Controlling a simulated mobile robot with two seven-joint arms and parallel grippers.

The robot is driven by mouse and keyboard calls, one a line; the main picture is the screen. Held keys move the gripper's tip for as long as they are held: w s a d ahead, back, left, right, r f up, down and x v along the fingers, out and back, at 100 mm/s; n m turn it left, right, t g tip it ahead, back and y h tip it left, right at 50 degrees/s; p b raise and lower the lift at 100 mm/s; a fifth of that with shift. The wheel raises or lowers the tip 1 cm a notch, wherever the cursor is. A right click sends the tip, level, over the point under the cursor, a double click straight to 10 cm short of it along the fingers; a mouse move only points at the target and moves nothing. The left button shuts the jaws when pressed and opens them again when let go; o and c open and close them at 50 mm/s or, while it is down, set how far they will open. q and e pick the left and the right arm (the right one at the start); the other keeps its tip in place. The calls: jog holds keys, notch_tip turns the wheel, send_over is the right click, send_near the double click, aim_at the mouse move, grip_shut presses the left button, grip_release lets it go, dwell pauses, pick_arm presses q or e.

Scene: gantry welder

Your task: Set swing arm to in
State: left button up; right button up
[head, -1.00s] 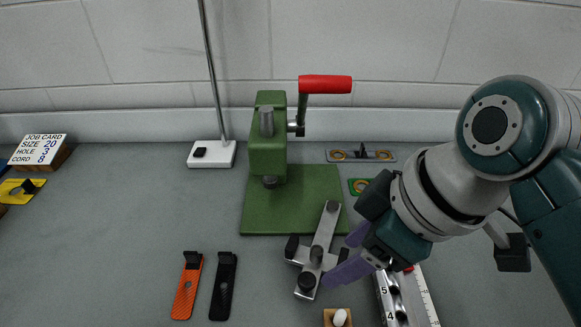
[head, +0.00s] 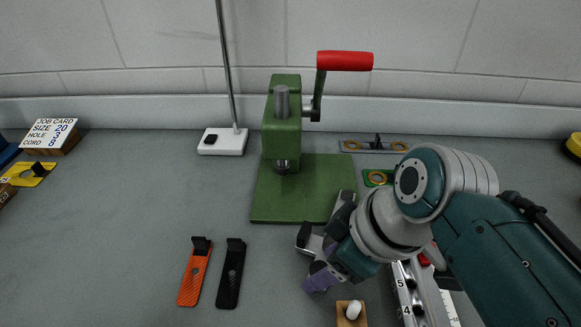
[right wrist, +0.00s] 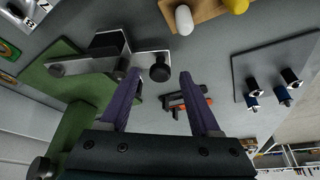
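The swing arm is a grey metal bar with black knobs beside the green press base (head: 290,195). In the head view my right gripper (head: 320,278) covers most of it, and only its left part (head: 311,244) shows clearly. In the right wrist view the swing arm (right wrist: 112,52) crosses the upper left, over the green base's edge. My right gripper (right wrist: 160,78) has its two purple fingers apart. A black knob of the arm (right wrist: 160,72) appears between the fingertips; I cannot tell whether they touch it. My left gripper is not in view.
The green press (head: 282,130) with a red-handled lever (head: 345,61) stands behind. An orange strip (head: 194,272) and a black strip (head: 231,274) lie to the left. A wooden block with a white peg (head: 351,312) and a numbered rail (head: 407,290) are near the right gripper.

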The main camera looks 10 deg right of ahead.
grip_shut()
dwell(1.2)
